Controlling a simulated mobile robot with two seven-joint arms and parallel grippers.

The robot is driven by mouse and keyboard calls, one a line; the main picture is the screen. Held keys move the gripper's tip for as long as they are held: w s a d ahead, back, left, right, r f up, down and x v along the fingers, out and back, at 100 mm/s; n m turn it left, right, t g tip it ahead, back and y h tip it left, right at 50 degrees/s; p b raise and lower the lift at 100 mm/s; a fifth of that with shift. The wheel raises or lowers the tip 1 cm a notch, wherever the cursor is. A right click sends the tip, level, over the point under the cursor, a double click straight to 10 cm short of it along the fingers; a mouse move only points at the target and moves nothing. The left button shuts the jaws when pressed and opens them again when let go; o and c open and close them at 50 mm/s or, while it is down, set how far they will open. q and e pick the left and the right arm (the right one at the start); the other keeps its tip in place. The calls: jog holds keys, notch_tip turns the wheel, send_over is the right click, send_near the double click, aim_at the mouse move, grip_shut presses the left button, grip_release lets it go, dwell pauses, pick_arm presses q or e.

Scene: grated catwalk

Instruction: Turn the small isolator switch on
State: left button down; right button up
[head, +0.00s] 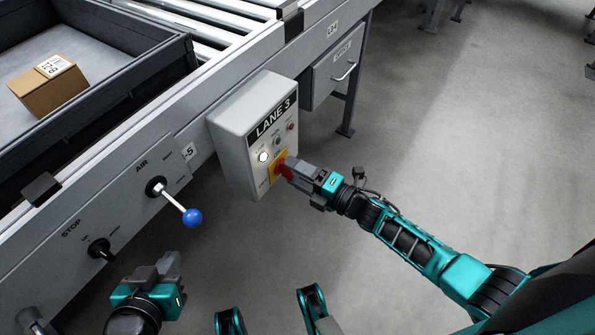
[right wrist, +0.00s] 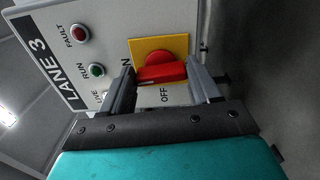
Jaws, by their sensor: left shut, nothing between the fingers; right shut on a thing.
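The small isolator switch is a red rotary handle (head: 283,169) on a yellow plate, low on the grey LANE 3 box (head: 232,135). The handle (right wrist: 160,70) also shows in the right wrist view, with an OFF label below it and a partly hidden label ending in N at its left. My right gripper (head: 292,170) is shut on the handle, one finger at each side of it in the right wrist view (right wrist: 163,90). I cannot tell exactly where the handle points. My left gripper (head: 158,270) is shut and empty, apart from the panel at the lower left.
A blue-knobbed AIR lever (head: 191,217) sticks out left of the box, and a black STOP knob (head: 99,248) sits lower left. A white lamp (head: 263,156) on the box looks bright. A carton (head: 46,88) lies in a dark tray.

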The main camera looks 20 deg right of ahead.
pick_arm(q)
jog(key=shift+a, duration=0.1)
pick_arm(e)
jog(key=shift+m, duration=0.6)
jog(key=o, duration=1.1)
jog(key=shift+c, duration=0.2)
pick_arm(q)
jog(key=shift+s+a+r+p, duration=0.25)
jog(key=shift+r+p, duration=0.2)
jog(key=shift+p, duration=0.65)
pick_arm(e)
jog(key=v, duration=1.3)
